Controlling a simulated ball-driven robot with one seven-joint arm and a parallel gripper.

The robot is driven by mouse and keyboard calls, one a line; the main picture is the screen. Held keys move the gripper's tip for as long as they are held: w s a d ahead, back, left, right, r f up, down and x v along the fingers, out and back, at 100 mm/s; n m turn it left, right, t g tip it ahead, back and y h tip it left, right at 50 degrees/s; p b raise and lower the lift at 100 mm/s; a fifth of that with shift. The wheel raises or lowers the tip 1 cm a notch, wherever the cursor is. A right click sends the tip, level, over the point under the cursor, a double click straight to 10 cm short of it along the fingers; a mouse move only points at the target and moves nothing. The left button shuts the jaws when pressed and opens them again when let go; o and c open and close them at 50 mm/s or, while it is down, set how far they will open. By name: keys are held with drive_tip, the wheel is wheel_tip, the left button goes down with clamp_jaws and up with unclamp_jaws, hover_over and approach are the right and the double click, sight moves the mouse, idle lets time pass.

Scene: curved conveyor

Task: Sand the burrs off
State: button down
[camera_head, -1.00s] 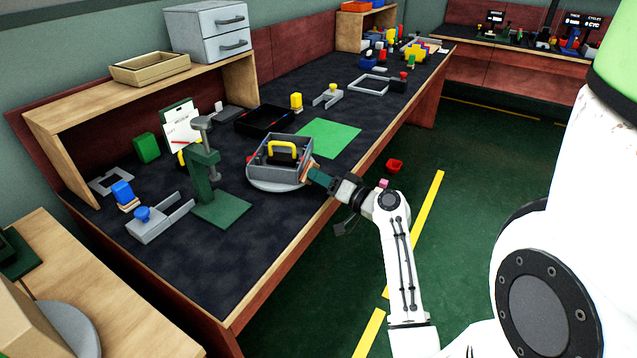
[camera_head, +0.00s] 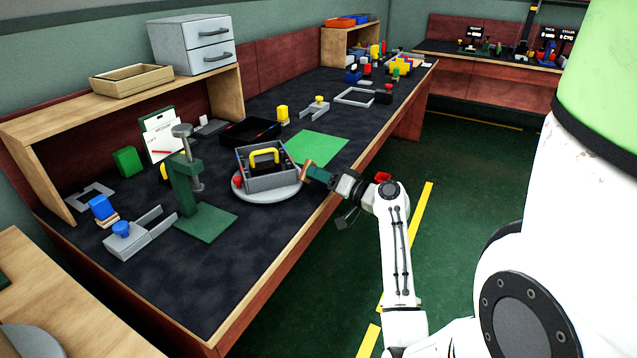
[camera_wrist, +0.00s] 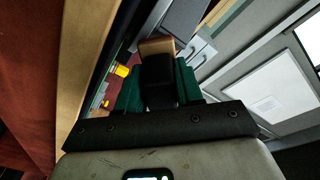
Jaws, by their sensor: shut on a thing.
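A grey open box (camera_head: 270,182) with a yellow handle (camera_head: 264,157) sits on a round light-grey turntable (camera_head: 262,197) near the bench's front edge. A small red knob (camera_head: 238,181) shows at the turntable's left. My gripper (camera_head: 318,174) is just right of the box, its green fingers shut on a tan-and-dark block (camera_head: 307,169). In the wrist view the block (camera_wrist: 158,75) sits between the green fingers, its tan end outward. I cannot tell whether the block touches the box wall. Burrs are too small to make out.
A green press (camera_head: 190,185) stands left of the turntable, with a grey bracket (camera_head: 140,238) beyond it. A green mat (camera_head: 317,148) lies behind my gripper, and a black tray (camera_head: 250,132) behind the box.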

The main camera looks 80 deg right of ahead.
drive_tip(key=shift+w+d+f, duration=0.15)
drive_tip(key=shift+d, duration=0.1)
drive_tip(key=shift+b, duration=0.35)
drive_tip(key=shift+a+p, duration=0.45)
drive_tip(key=shift+a, duration=0.3)
drive_tip(key=shift+w+a+r+p, duration=0.1)
drive_tip(key=shift+w+a+p, duration=0.2)
drive_tip(key=shift+a, duration=0.7)
drive_tip(key=shift+w+a+r+p, duration=0.1)
drive_tip(key=shift+w+a+p, duration=0.2)
drive_tip(key=shift+a, duration=0.65)
drive_tip(key=shift+w+a+p, duration=0.15)
drive_tip(key=shift+w+a, duration=0.1)
drive_tip(key=shift+a, duration=0.35)
drive_tip(key=shift+w+a+p, duration=0.1)
drive_tip(key=shift+w+a, duration=0.1)
drive_tip(key=shift+a, duration=0.45)
drive_tip(key=shift+w+a+p, duration=0.15)
drive_tip(key=shift+w+a, duration=0.1)
drive_tip(key=shift+a, duration=0.35)
drive_tip(key=shift+w+a+f, duration=0.1)
drive_tip(key=shift+w+a, duration=0.05)
drive_tip(key=shift+a, duration=0.8)
drive_tip(key=shift+s, duration=0.2)
